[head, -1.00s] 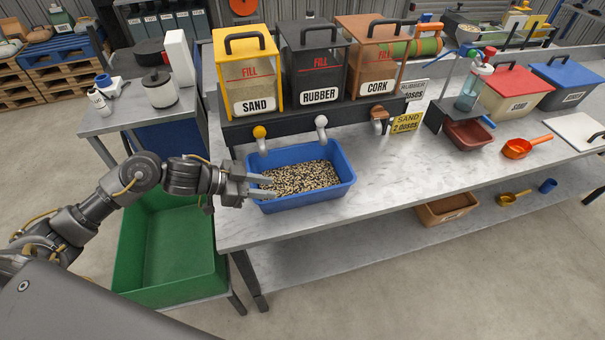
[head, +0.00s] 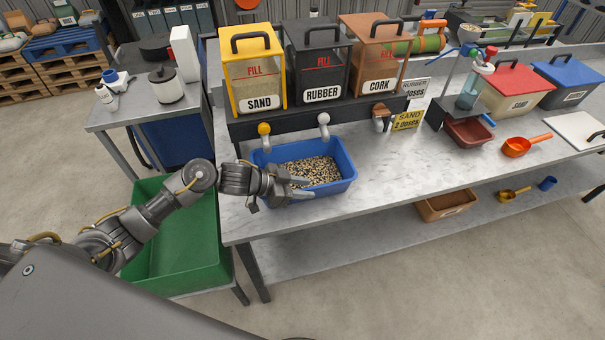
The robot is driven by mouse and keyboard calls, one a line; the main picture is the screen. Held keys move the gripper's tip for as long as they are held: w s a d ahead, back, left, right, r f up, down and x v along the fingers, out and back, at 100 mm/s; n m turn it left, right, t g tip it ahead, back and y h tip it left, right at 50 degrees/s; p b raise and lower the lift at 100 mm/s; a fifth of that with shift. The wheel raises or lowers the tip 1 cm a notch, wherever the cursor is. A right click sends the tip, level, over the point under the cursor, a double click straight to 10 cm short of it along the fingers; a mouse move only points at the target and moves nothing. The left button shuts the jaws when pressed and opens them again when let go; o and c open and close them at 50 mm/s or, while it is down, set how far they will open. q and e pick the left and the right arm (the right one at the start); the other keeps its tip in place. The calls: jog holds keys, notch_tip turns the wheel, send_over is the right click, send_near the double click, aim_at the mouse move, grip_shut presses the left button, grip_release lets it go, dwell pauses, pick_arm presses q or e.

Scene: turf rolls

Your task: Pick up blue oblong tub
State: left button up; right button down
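The blue oblong tub (head: 331,188) stands on the grey worktop below the SAND and RUBBER dispensers. It holds a speckled mix of dark and pale granules (head: 318,170). My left gripper (head: 304,187) reaches in from the left and covers the tub's left front part. Its two fingers are apart and point right, across the tub's front side. I cannot tell whether they touch the tub, and nothing is seen held between them. My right gripper is not in view.
A green bin (head: 178,255) sits lower at left. The worktop right of the tub is clear up to an orange scoop (head: 516,147).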

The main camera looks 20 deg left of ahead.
pick_arm(q)
jog(key=shift+c, duration=0.2)
grip_shut()
dwell(1.3)
